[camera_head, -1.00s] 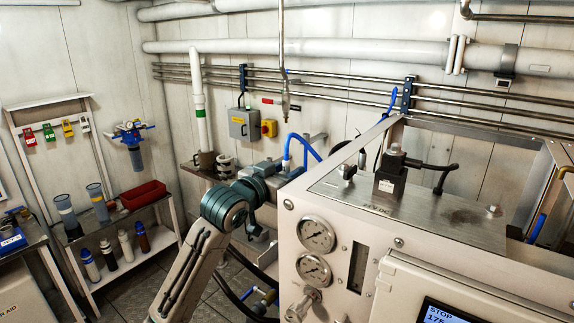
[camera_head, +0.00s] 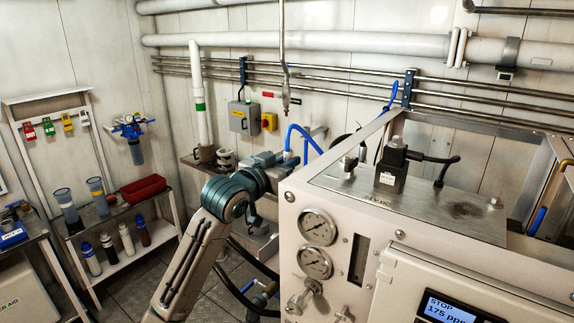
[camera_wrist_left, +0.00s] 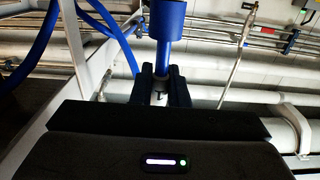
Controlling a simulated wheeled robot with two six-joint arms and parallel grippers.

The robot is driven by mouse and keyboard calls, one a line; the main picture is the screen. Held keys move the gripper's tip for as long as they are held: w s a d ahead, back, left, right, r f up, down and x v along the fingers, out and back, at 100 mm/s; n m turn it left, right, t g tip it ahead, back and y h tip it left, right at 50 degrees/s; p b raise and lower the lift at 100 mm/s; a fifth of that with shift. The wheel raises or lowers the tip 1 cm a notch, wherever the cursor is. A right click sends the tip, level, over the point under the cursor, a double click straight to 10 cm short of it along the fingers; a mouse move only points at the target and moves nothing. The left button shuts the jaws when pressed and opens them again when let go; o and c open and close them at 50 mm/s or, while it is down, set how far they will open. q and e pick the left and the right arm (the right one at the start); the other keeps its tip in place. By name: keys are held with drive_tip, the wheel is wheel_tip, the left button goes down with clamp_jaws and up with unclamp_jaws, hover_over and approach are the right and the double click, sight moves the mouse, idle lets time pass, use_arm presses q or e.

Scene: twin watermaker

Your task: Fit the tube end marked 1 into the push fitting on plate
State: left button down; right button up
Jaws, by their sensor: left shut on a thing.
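In the head view my left arm rises from the bottom. Its gripper (camera_head: 268,160) is at the left edge of the steel machine, partly hidden. A blue tube (camera_head: 301,130) arches up beside it. In the left wrist view my left gripper (camera_wrist_left: 160,90) is shut on the narrow lower end of a blue cylindrical piece (camera_wrist_left: 168,22). I take this piece to be the tube end, but no number is readable. Other blue tubing (camera_wrist_left: 40,45) curves at the left. I cannot make out the push fitting. My right gripper is not in view.
The steel machine (camera_head: 318,270) with two gauges fills the right, with a black valve (camera_head: 390,170) on its top plate (camera_head: 440,210). Pipes run along the back wall. A shelf rack (camera_head: 120,215) with a red tray (camera_head: 143,189) and bottles stands at the left.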

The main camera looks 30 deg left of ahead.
use_arm(q)
drive_tip(key=shift+r+b, duration=0.4)
drive_tip(key=shift+r, duration=0.2)
drive_tip(key=shift+r+b, duration=0.55)
drive_tip(key=shift+r, duration=0.35)
drive_tip(key=s+a+r+b, duration=0.1)
drive_tip(key=s+a+b, duration=0.1)
drive_tip(key=s+b, duration=0.6)
drive_tip(key=shift+s+r, duration=0.3)
drive_tip(key=shift+s, duration=3.6)
